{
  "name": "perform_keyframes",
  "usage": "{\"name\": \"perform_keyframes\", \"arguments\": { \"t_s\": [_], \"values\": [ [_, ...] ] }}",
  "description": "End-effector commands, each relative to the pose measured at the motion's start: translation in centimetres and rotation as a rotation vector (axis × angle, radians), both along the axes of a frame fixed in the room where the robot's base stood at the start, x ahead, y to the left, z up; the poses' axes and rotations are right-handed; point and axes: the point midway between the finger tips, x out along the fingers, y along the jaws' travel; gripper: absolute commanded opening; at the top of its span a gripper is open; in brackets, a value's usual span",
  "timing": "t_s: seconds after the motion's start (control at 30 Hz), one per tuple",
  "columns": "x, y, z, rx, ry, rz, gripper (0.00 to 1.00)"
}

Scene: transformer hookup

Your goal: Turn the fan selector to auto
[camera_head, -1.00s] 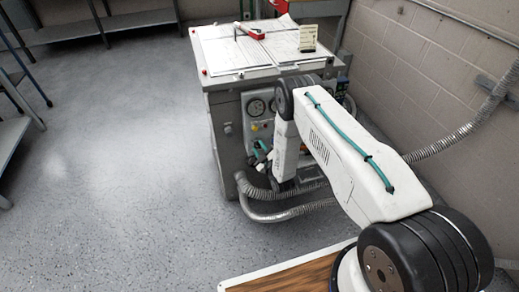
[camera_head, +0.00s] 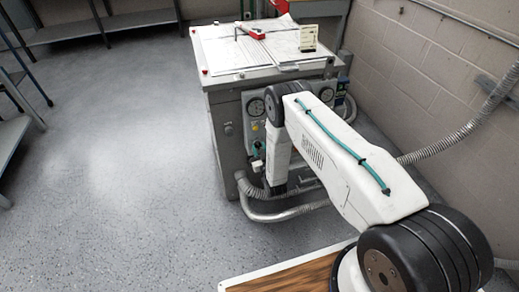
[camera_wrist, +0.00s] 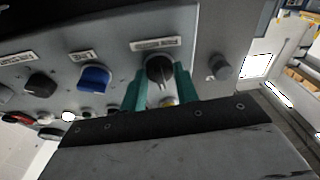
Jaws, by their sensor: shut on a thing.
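In the wrist view a black rotary knob (camera_wrist: 158,68) with a pale pointer line sits on the grey control panel (camera_wrist: 120,65), under a small label plate (camera_wrist: 156,44) too blurred to read. My gripper (camera_wrist: 160,86) has its teal fingers on either side of this knob and is shut on it. The pointer looks roughly upright in the picture, slightly tilted; I cannot read which setting it marks.
A blue knob (camera_wrist: 95,78) and another black knob (camera_wrist: 40,84) lie left of the held one; a grey knob (camera_wrist: 221,67) lies right. Round gauges, including one (camera_head: 256,107), show on the cabinet front. A grey hose (camera_head: 250,188) runs low beside it. Floor at left is clear.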

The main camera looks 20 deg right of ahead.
Motion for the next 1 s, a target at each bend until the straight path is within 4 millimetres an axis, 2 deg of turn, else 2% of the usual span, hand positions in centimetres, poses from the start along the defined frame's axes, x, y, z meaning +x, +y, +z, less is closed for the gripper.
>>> {"name": "perform_keyframes", "arguments": {
  "t_s": [0.3, 0.73, 0.77, 0.8, 0.83, 1.0],
  "values": [
    [-0.05, 0.05, -0.09, 0.09, 0.002, -0.015, 0.07],
    [-0.05, 0.05, -0.1, 0.101, 0.003, -0.017, 0.07],
    [-0.05, 0.05, -0.1, 0.1, 0.003, -0.017, 0.33],
    [-0.05, 0.05, -0.1, 0.1, 0.003, -0.017, 0.44],
    [-0.06, 0.05, -0.09, 0.1, 0.003, -0.017, 0.51],
    [-0.04, 0.04, -0.06, 0.1, 0.002, -0.017, 0.51]
  ]
}}
